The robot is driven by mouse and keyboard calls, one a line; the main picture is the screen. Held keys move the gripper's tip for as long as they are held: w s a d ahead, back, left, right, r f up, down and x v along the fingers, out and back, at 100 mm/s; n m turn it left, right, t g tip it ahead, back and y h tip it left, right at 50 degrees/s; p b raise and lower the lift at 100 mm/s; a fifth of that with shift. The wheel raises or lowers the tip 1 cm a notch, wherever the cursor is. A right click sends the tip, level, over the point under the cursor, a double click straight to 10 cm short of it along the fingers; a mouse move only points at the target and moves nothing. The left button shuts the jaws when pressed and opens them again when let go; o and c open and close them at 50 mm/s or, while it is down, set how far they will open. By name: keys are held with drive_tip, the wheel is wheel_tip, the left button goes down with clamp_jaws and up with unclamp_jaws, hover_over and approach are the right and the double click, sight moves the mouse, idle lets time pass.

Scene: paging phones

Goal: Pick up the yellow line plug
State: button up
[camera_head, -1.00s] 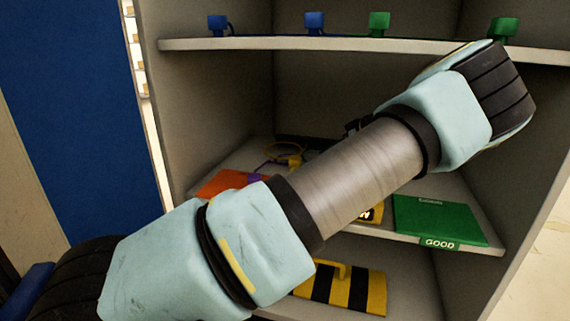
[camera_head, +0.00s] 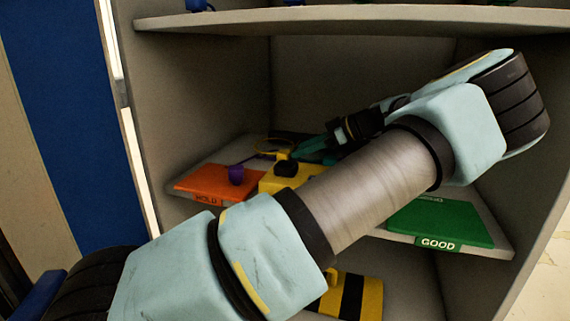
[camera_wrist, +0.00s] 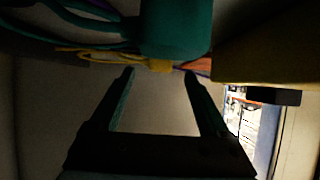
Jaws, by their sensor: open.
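The yellow line plug (camera_head: 283,155) sits on the middle shelf behind the yellow box, with a yellow cord running left from it. In the wrist view the small yellow plug (camera_wrist: 160,66) shows between and just beyond my fingertips. My gripper (camera_head: 299,154) reaches in from the right, low over the shelf, with its fingers pointing left at the plug. In the wrist view my gripper (camera_wrist: 160,75) is open, its two fingers apart with nothing held. I cannot tell whether a fingertip touches the plug.
A large teal thing (camera_wrist: 175,30) hangs close above the fingertips in the wrist view. A yellow box (camera_head: 280,180), an orange HOLD tray (camera_head: 205,182) with a purple plug (camera_head: 236,175), and a green GOOD tray (camera_head: 440,222) share the shelf. An upper shelf (camera_head: 350,18) is above.

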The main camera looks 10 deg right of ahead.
sight(289, 152)
drive_tip(key=b+x, duration=0.3)
drive_tip(key=x, duration=0.2)
drive_tip(key=shift+a, duration=0.2)
clamp_jaws()
idle(0.4)
